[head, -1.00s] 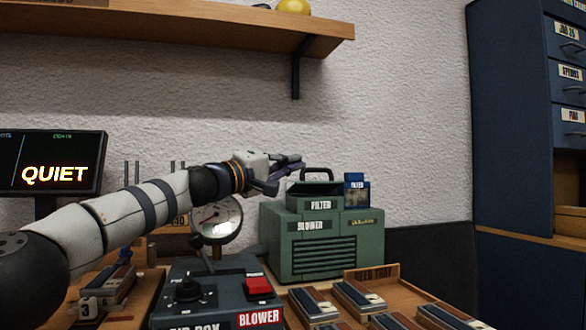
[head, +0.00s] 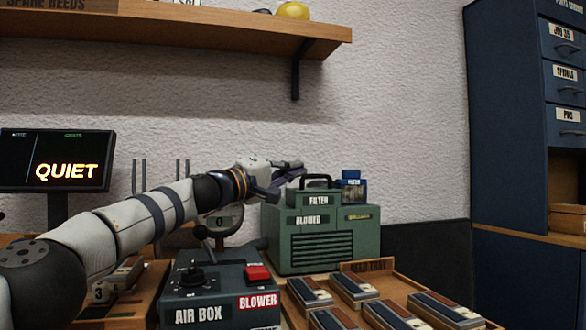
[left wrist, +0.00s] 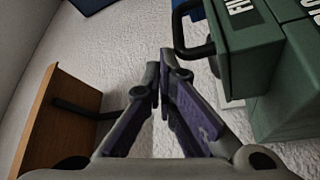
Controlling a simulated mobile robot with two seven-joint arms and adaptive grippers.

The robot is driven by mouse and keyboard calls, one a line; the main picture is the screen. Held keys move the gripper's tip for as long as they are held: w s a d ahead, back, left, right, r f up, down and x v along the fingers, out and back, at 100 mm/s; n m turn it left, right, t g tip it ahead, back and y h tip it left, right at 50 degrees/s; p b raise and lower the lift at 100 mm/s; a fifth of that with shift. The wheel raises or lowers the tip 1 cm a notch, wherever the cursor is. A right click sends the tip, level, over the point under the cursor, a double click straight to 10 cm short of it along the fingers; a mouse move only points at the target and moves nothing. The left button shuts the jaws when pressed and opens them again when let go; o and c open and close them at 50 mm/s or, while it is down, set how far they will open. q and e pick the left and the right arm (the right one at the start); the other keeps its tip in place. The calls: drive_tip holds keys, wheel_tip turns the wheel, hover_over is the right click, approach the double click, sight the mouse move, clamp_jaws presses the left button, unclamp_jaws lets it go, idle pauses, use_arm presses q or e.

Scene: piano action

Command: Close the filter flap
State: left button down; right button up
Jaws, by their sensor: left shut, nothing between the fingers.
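The green blower (head: 322,245) stands on the bench against the wall. On its top is the box-shaped part labelled as the filter (head: 318,201), with a black handle (head: 316,178) above it. I cannot tell for sure whether its flap is fully down. My left gripper (head: 298,165) is just above and left of this part, near the handle. In the left wrist view, the shut, empty fingertips (left wrist: 160,68) are beside the handle (left wrist: 196,50) and apart from the green filter part (left wrist: 248,42). My right gripper is out of view.
A small blue box (head: 352,190) stands behind the filter part, at its right. The air box (head: 215,285) with its red button is in front. A tray of several striped blocks (head: 355,288) lies at front right. A wooden shelf (head: 220,28) hangs above.

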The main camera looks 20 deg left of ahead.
use_arm(q)
drive_tip(key=shift+s+a+f, duration=0.1)
drive_tip(key=shift+s+a, duration=0.25)
drive_tip(key=v, duration=1.1)
